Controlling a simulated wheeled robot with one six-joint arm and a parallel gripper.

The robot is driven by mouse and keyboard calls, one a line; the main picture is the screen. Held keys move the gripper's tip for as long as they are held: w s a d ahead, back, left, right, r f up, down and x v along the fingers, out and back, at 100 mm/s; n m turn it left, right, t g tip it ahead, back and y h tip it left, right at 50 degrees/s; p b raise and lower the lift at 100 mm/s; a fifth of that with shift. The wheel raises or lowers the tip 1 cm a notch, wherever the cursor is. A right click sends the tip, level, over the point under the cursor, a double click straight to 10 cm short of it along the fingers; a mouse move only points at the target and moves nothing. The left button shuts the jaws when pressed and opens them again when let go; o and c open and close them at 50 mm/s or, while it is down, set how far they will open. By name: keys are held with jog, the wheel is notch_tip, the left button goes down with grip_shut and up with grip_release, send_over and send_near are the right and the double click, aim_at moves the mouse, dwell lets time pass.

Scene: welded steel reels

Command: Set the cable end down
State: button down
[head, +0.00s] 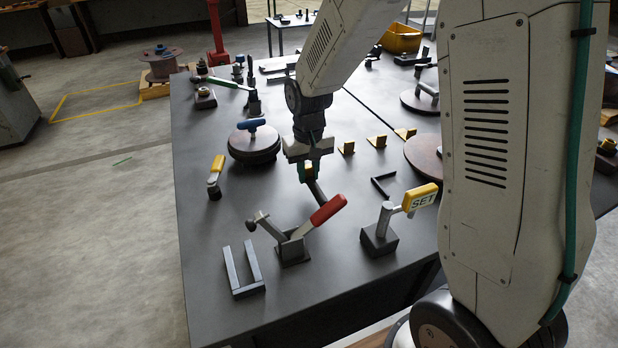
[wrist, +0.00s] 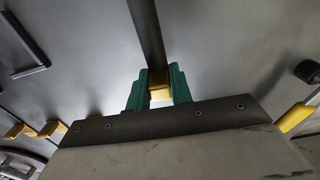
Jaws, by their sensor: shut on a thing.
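My gripper (head: 309,174) hangs over the middle of the dark table (head: 215,235), pointing down. Its green fingers are shut on the cable end, a yellow block (head: 307,168) with a dark strip (head: 317,194) running out towards the table's near edge. In the wrist view the fingers (wrist: 158,92) close on both sides of the yellow block (wrist: 159,85), and the dark strip (wrist: 147,35) runs to the top edge. I cannot tell whether the strip touches the table.
A red-handled clamp (head: 322,214) stands just in front, with a yellow SET lever (head: 418,198) to its right. A steel U-shaped bracket (head: 243,272) lies front left. A round dark reel (head: 252,146) sits left, and small yellow wedges (head: 377,141) sit behind right.

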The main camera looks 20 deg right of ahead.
jog(key=shift+f, duration=1)
jog(key=shift+f, duration=0.2)
jog(key=c, duration=1.3)
grip_release()
jog(key=shift+o, duration=0.2)
jog(key=shift+r, duration=0.2)
